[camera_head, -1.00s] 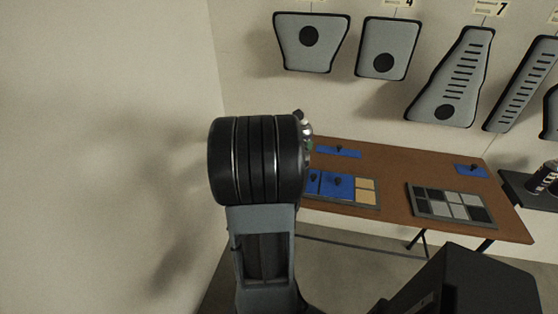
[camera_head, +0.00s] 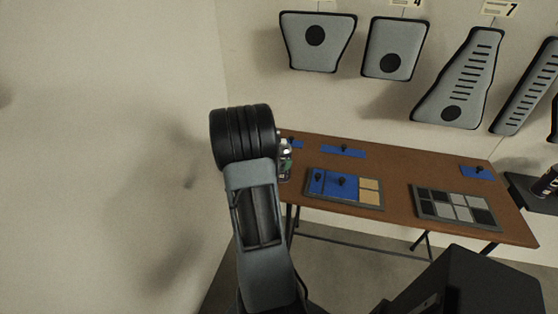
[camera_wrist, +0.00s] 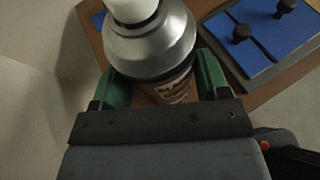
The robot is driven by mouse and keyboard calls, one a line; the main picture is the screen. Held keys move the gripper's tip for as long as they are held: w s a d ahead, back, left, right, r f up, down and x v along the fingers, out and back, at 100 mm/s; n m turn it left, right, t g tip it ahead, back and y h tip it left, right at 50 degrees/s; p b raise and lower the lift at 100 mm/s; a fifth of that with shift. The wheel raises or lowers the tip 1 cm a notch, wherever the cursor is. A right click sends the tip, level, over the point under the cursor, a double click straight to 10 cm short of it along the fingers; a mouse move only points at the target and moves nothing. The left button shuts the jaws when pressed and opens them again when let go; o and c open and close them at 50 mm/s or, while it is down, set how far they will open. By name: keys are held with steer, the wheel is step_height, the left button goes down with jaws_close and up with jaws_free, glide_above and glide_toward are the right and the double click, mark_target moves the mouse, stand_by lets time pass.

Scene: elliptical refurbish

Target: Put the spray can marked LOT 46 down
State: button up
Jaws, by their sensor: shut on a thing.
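A spray can with a silver shoulder, pale cap and dark body (camera_wrist: 155,50) is between the green-padded fingers of my gripper (camera_wrist: 155,82) in the wrist view. My gripper is shut on it. The can's label is only partly visible, and I cannot read a lot number. In the head view a narrow part of the can (camera_head: 286,150) shows just right of my dark arm joint, in front of the table's left end. My arm hides most of the gripper there. I cannot tell whether the can's base touches the table.
A brown table (camera_head: 400,165) stands against the wall. It bears a tray with blue and tan sections (camera_head: 370,197), a tray of grey and black squares (camera_head: 425,207) and blue mats with black knobs (camera_head: 343,151). Another dark can (camera_head: 545,184) is at the right edge. Grey panels hang above.

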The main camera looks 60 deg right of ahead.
steer(key=shift+f, duration=0.1)
steer(key=shift+f, duration=0.1)
steer(key=o, duration=1.5)
